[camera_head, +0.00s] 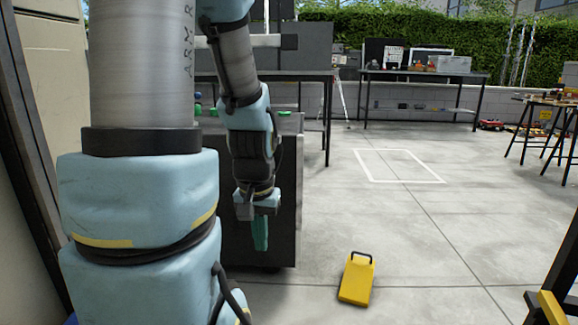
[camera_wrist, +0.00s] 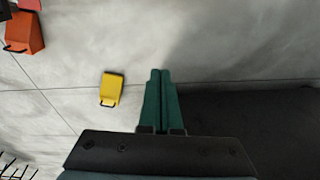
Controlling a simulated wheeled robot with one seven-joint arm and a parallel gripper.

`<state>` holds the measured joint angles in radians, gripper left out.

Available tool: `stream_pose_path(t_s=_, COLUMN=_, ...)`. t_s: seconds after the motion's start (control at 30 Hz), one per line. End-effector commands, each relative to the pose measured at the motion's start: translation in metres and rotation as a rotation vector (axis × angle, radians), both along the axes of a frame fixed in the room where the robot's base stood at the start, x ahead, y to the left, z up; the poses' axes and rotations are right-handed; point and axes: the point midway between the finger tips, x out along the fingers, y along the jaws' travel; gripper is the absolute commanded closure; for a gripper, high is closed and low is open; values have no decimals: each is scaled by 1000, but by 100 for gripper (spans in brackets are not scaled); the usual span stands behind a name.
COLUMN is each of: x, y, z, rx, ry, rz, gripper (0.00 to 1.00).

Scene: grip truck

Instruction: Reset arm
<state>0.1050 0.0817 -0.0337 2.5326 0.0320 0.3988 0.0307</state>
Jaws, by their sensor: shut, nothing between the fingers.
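My gripper (camera_head: 260,232) hangs pointing down in the head view, left of centre, in front of a dark cabinet-like box (camera_head: 285,205). In the wrist view its two green fingers (camera_wrist: 160,75) are together with nothing between them. My arm covers much of the left of the head view and hides what is behind it.
A yellow block with a black handle (camera_head: 356,280) lies on the floor right of my gripper. An orange block (camera_wrist: 25,33) shows in the wrist view. Tables (camera_head: 425,73) stand further back. A white rectangle (camera_head: 398,181) marks clear floor.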

Motion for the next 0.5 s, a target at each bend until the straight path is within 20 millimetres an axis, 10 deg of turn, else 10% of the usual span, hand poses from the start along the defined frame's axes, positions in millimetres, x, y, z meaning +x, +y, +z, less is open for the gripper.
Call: stream_pose_path(t_s=0.5, x=-12, y=8, z=112, rx=-23, ry=-8, rz=99, gripper=100)
